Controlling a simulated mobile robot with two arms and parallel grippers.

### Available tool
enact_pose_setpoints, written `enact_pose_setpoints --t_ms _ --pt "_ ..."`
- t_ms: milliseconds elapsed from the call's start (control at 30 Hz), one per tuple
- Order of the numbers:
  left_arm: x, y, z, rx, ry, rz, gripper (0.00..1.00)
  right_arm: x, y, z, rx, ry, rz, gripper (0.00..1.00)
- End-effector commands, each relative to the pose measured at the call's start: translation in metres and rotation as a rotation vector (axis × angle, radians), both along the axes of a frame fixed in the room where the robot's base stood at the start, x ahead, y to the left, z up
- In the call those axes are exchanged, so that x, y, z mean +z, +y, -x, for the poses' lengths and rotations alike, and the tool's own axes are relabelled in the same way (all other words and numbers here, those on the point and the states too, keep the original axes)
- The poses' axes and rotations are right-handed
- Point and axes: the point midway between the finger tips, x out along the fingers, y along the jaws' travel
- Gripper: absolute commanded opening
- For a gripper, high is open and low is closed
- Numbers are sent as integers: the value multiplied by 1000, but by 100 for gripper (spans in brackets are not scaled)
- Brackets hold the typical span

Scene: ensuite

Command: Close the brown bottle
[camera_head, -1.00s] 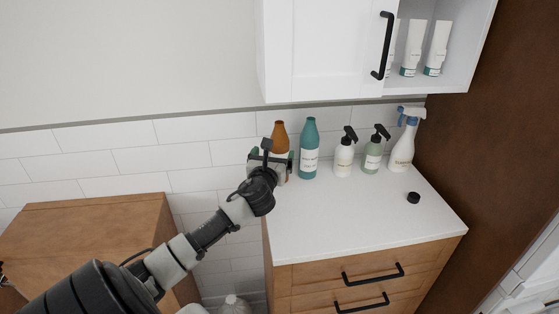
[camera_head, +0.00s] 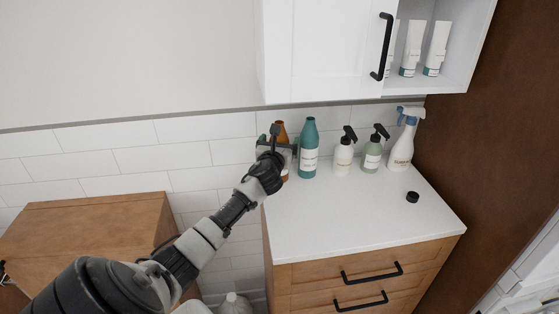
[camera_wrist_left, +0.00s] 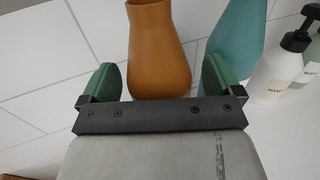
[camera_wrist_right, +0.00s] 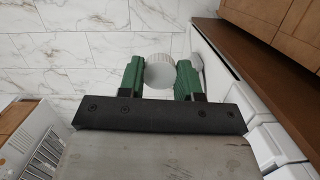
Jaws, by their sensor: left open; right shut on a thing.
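The brown bottle (camera_head: 281,133) stands upright at the left end of the counter, partly hidden by my left gripper. No cap shows on its neck. My left gripper (camera_head: 276,150) is open, and in the left wrist view its green fingers stand on either side of the bottle's body (camera_wrist_left: 160,60), with gaps visible. My right gripper (camera_wrist_right: 160,75) is outside the head view; in its wrist view it is shut on a white, ribbed, round cap (camera_wrist_right: 158,72). A small black cap (camera_head: 412,197) lies on the counter's right part.
A teal bottle (camera_head: 309,150) stands close to the right of the brown one. Two pump bottles (camera_head: 343,158) (camera_head: 372,157) and a spray bottle (camera_head: 402,150) stand further right. A white cabinet (camera_head: 320,50) hangs above. The counter's front (camera_head: 330,220) is clear.

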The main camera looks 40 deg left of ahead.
Motion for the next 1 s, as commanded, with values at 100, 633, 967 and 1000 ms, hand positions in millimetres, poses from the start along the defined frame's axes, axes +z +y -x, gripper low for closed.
enact_pose_setpoints --t_ms 100,633,967,1000 --pt "-1 1 -2 0 1 1 94 0 0 0 0 0 0 12" --pt "0 1 -2 0 1 1 52 0 0 0 0 0 0 12" --pt "2 1 -2 -1 -3 -2 3 0 0 0 0 0 0 12" --pt "2 1 -2 -1 -3 -2 3 0 0 0 0 0 0 12"
